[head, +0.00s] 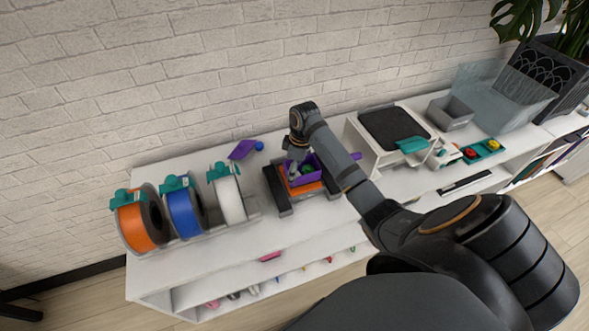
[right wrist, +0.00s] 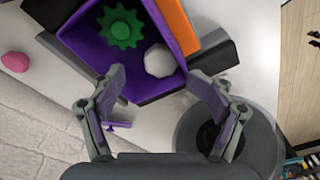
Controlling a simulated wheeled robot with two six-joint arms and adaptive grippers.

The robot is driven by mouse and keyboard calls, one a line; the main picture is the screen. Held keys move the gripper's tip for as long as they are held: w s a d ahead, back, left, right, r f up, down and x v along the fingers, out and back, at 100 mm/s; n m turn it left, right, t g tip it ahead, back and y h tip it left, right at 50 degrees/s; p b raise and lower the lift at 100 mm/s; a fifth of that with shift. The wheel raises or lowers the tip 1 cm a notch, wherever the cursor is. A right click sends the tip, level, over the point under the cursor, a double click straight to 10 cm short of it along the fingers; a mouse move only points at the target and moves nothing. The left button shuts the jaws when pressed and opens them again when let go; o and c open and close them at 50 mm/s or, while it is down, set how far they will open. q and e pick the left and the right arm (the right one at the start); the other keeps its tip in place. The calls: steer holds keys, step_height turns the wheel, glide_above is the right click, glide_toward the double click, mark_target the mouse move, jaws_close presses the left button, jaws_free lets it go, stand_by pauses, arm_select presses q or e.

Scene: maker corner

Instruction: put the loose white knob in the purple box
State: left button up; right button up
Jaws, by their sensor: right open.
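The purple box (head: 300,182) stands on the shelf top below my right gripper. In the right wrist view the box (right wrist: 82,47) fills the upper middle. The white knob (right wrist: 158,61), a faceted pale piece, lies inside it beside a green gear (right wrist: 120,28). My right gripper (right wrist: 160,88) is open, with its fingers spread at the near rim of the box and nothing between them. In the head view the right gripper (head: 297,152) is over the box, partly hidden by its own wrist. My left gripper is not in view.
Orange (head: 135,225), blue (head: 184,211) and white (head: 230,200) spools stand to the left. A white printer-like unit (head: 365,150) stands to the right of the box. A grey bin (head: 450,112) and a teal tray (head: 487,150) are farther right.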

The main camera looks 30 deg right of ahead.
steer(key=shift+w+r, duration=0.1)
steer(key=shift+r, duration=0.15)
step_height(320, 180, up, 7)
steer(key=shift+s+d, duration=0.35)
